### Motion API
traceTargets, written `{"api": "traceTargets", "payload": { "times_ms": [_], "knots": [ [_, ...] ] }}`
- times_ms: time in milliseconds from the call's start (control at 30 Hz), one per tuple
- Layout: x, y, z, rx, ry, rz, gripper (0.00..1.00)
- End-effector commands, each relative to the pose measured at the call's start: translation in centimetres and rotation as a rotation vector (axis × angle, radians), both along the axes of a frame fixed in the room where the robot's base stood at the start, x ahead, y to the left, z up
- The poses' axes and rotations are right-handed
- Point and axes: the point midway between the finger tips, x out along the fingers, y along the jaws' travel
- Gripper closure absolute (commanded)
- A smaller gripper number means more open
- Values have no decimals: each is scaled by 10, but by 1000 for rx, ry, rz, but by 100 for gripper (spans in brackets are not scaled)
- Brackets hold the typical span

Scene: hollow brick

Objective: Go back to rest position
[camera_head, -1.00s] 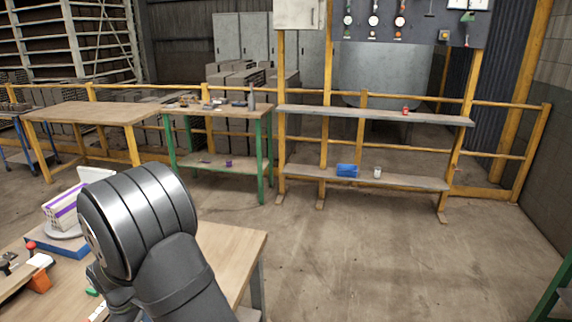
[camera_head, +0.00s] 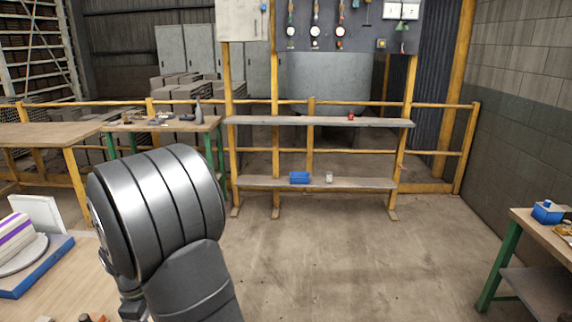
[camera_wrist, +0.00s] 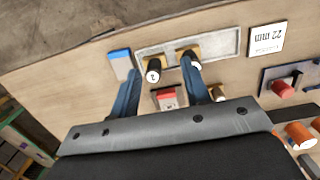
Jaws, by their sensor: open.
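My gripper (camera_wrist: 160,70) shows in the wrist view as two blue fingers, spread apart with nothing held between them. They point at a wooden worktop (camera_wrist: 60,82) with small parts on it. A grey plate (camera_wrist: 218,45) with two dark-tipped brass pegs lies just beyond the fingertips. A red-topped block (camera_wrist: 167,95) shows between the fingers, lower down. In the head view my grey arm covers the lower left middle, and my gripper is hidden there.
A blue block (camera_wrist: 120,62), a white "22 mm" card (camera_wrist: 267,38) and red and orange parts surround the gripper. A blue base (camera_head: 38,268) bears a striped block at left. A green-legged bench (camera_head: 530,228) stands right. The floor between (camera_head: 350,255) is clear.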

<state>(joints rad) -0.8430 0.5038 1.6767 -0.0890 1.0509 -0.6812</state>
Motion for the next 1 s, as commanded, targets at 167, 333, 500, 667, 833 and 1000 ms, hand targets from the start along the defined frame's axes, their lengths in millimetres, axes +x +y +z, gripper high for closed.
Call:
{"api": "traceTargets", "payload": {
  "times_ms": [167,333,500,667,833,1000],
  "knots": [
    [25,-21,-12,3,1,-131,57],
    [47,-42,-23,4,2,-253,57],
    [66,-65,-34,6,1,-376,57],
    [84,-88,-45,6,2,-491,57],
    [100,-113,-56,7,2,-613,57],
    [115,-139,-67,9,1,-737,57]
  ]
}}
